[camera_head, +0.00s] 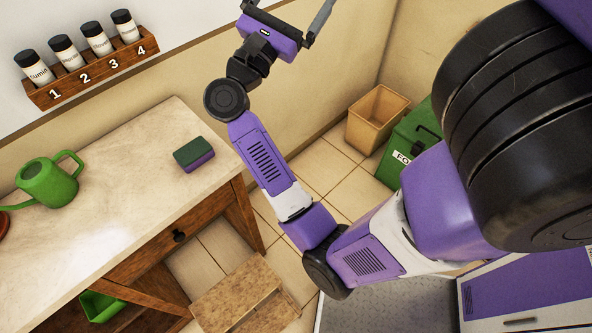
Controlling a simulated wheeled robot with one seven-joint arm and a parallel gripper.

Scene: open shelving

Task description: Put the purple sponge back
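The purple sponge (199,161) lies flat on the pale countertop (120,190), near its right edge. It has a dark green top layer and purple sides. My gripper (287,8) is at the top edge of the view, up and to the right of the sponge and well apart from it. Its two fingers are spread wide with nothing seen between them. Part of the fingers is cut off by the frame edge.
A green watering can (47,183) stands on the counter's left. A numbered wall rack (95,77) holds several spice jars. A tan bin (376,119) and green box (408,140) stand on the floor. A green container (101,306) sits below the counter; a wooden step (245,296) stands beside it.

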